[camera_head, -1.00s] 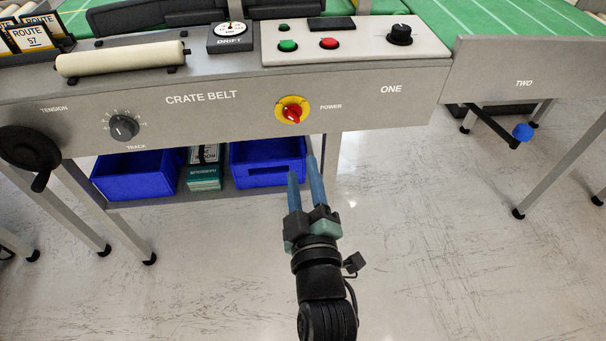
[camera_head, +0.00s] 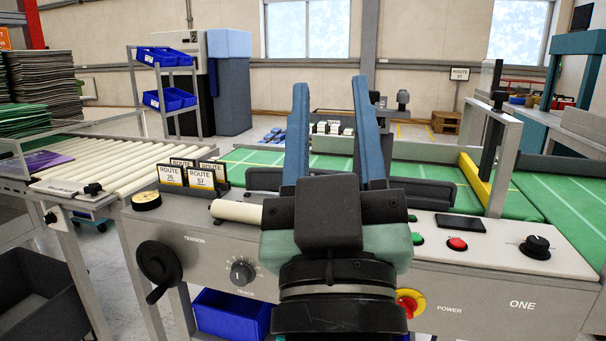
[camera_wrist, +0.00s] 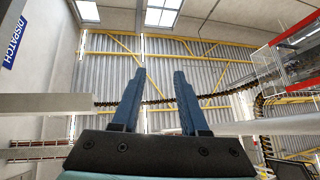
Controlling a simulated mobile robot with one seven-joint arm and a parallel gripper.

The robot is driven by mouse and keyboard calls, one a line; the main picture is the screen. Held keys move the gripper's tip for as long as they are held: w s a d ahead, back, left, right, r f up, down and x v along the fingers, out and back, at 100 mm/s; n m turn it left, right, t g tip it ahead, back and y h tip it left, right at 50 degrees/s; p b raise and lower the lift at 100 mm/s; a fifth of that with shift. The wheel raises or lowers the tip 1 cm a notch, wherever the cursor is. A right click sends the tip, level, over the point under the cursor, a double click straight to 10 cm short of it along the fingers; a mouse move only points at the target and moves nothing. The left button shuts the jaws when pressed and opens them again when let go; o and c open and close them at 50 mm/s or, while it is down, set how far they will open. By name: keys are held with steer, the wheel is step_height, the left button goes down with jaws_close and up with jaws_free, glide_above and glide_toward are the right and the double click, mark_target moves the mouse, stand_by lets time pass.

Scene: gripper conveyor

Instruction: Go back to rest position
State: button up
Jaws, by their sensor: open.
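My gripper (camera_head: 330,125) is raised in front of the head camera, its two blue fingers pointing up and spread apart with nothing between them. In the wrist view my gripper (camera_wrist: 160,95) is also open and empty, facing the upper wall and roof windows. It hides the middle of the crate belt's control panel (camera_head: 480,295), including the drift gauge. The red and yellow power switch (camera_head: 411,303) shows partly beside my wrist. The green button (camera_head: 417,239), red button (camera_head: 457,243) and black knob (camera_head: 536,246) are visible to the right.
A hand crank (camera_head: 160,268) juts out at the left front of the machine. A roller conveyor (camera_head: 110,168) lies at left, green belts (camera_head: 555,205) at right. A blue bin (camera_head: 228,315) sits underneath.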

steer(key=s+a+r+m+t, duration=0.2)
steer(key=s+a+r, duration=0.1)
steer(key=s+r, duration=0.4)
step_height(320, 180, up, 36)
steer(key=w+p, duration=0.1)
steer(key=p, duration=3.5)
steer(key=shift+w+d+r+y+p, duration=0.15)
steer(key=shift+w+d+y+p, duration=0.2)
steer(key=shift+w+y+p, duration=0.05)
